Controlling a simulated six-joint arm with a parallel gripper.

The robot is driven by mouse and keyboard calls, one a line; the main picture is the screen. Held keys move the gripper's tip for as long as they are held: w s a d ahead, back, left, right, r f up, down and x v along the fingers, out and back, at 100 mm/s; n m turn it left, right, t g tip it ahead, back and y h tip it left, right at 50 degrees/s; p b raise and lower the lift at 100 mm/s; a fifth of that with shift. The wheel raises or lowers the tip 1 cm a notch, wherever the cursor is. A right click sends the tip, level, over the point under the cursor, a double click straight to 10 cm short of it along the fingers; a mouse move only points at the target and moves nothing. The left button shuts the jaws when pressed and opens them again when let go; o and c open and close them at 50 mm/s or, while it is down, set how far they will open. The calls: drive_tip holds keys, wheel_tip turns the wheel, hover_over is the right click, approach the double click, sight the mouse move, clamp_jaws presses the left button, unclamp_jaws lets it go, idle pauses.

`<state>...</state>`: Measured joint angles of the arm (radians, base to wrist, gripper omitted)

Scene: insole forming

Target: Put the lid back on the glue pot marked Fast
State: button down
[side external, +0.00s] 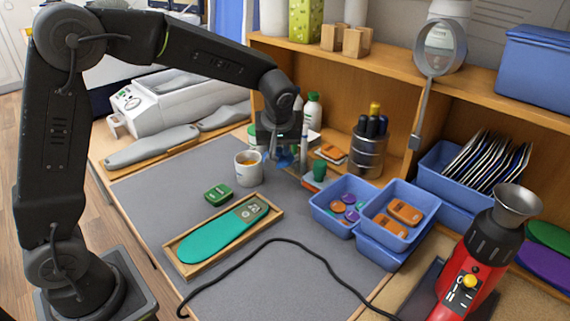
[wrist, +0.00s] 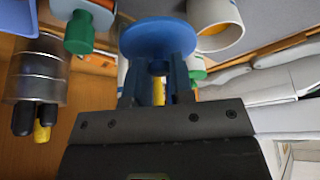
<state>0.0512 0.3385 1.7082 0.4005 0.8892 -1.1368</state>
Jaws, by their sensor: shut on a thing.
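My gripper (side external: 283,150) is above the back part of the grey mat, right of an open white pot. It is shut on a round blue lid (wrist: 158,36), gripped between the fingers in the wrist view (wrist: 158,66). In the side view the lid shows only as a small blue patch under the fingers. The open white pot (side external: 248,168) has amber contents and stands upright on the mat. It also shows at the top right of the wrist view (wrist: 214,22). I cannot read any marking on it. The lid is apart from this pot.
A green-capped item (side external: 319,170) stands right of the gripper. A metal pen cup (side external: 367,152) and white bottle (side external: 313,110) stand behind. Blue bins (side external: 345,232) are front right.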

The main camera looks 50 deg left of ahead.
drive_tip(key=s+a+r+n+g, duration=0.15)
drive_tip(key=a+r+n, duration=0.25)
drive_tip(key=a, duration=0.5)
drive_tip(key=shift+y, duration=0.4)
drive_tip(key=shift+s+f, duration=0.15)
drive_tip(key=shift+f, duration=1.5)
drive_tip(key=shift+s+f, duration=0.15)
drive_tip(key=shift+f, duration=1.5)
drive_tip(key=shift+f, duration=0.2)
drive_tip(key=shift+c, duration=2.2)
unclamp_jaws()
drive_tip(key=shift+r, duration=2.55)
drive_tip(key=shift+c, duration=0.3)
